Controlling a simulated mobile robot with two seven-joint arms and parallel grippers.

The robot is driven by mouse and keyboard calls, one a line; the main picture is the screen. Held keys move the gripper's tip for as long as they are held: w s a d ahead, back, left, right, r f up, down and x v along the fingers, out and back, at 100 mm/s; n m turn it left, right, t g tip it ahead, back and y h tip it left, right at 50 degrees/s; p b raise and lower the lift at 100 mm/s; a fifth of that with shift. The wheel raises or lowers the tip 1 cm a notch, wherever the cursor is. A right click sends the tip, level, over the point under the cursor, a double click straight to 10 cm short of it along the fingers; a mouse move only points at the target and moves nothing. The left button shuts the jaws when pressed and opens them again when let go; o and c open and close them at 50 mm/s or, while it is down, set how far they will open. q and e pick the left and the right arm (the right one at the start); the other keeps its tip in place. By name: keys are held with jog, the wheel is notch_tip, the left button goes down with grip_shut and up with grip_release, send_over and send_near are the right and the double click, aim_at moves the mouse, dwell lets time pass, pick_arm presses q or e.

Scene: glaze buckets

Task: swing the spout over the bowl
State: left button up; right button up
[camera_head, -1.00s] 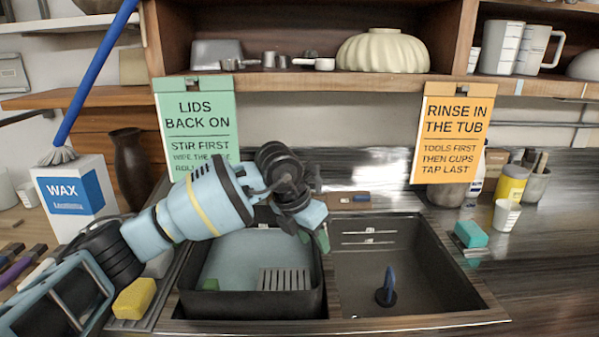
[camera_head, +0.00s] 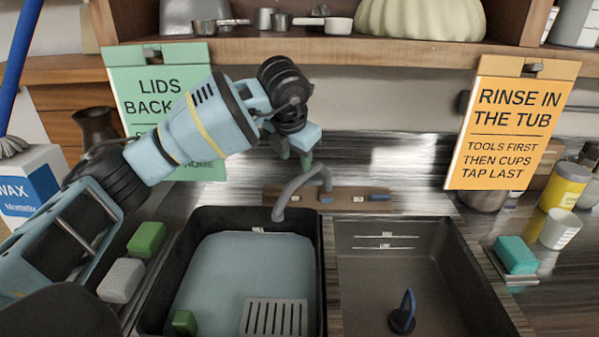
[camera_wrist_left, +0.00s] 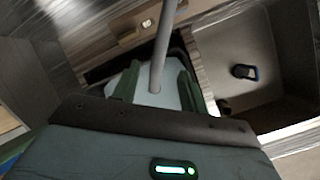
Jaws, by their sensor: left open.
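The grey curved spout (camera_head: 303,188) rises from a wooden strip behind the sink. My right gripper is out of view.
A blue-handled stopper (camera_head: 404,312) stands in the right bowl. A slotted grey rack (camera_head: 273,317) and a green block (camera_head: 184,322) are in the black tub. Two sponges (camera_head: 135,262) lie left of it. An orange sign (camera_head: 510,125) hangs at the right, and a shelf (camera_head: 400,48) runs above.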

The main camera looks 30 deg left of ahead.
aim_at(299, 178)
pick_arm(q)
jog(key=shift+x, duration=3.95)
jog(key=shift+c, duration=0.4)
grip_shut()
